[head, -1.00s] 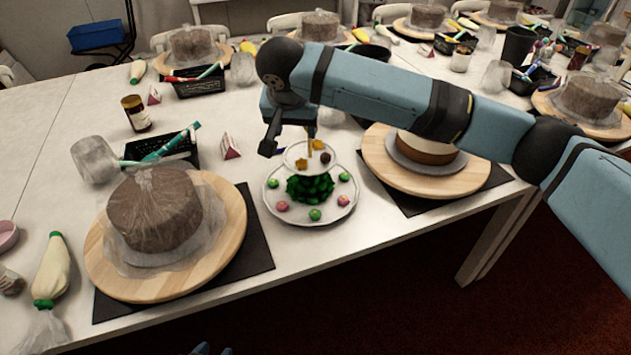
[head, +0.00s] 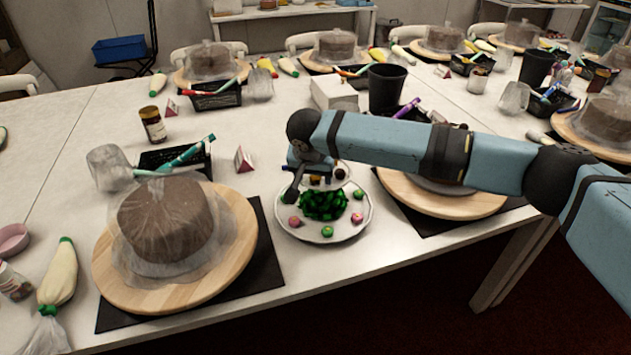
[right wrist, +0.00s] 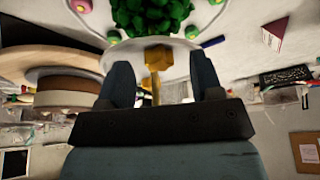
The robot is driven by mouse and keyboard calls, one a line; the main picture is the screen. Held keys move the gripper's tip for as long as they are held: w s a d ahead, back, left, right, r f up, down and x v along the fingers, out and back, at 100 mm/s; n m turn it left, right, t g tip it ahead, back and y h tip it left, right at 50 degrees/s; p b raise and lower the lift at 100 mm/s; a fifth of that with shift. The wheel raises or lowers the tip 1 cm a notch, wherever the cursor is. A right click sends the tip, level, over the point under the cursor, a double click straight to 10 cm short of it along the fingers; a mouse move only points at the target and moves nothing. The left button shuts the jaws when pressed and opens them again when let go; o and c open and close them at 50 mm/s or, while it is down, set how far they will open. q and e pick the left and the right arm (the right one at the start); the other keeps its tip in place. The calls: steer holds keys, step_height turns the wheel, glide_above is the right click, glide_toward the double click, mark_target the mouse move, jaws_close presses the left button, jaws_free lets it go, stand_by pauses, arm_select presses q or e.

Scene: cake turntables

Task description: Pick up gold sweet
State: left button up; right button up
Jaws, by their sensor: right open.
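A two-tier stand holds sweets; its upper plate (head: 343,184) is partly hidden by my right gripper in the head view. A gold sweet (head: 315,180) shows on that plate beside a dark sweet (head: 339,174). My right gripper (head: 307,184) is open, low over the upper plate. In the right wrist view, the gold sweet (right wrist: 157,57) appears between the open fingers (right wrist: 160,78), with a gap on each side. A thin gold stem (right wrist: 155,92) also shows between the fingers. My left gripper is not in view.
The lower plate (head: 358,225) carries pink and green sweets around a green mound (head: 325,205). A wrapped cake (head: 165,225) on a wooden turntable (head: 245,225) stands left, and another turntable (head: 440,203) stands right under my arm. A red-and-white card (head: 243,160) stands behind left.

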steer(key=shift+f, duration=0.35)
steer(key=shift+d+f, duration=0.1)
steer(key=shift+f, duration=0.05)
steer(key=c, duration=1)
steer(key=shift+o, duration=0.2)
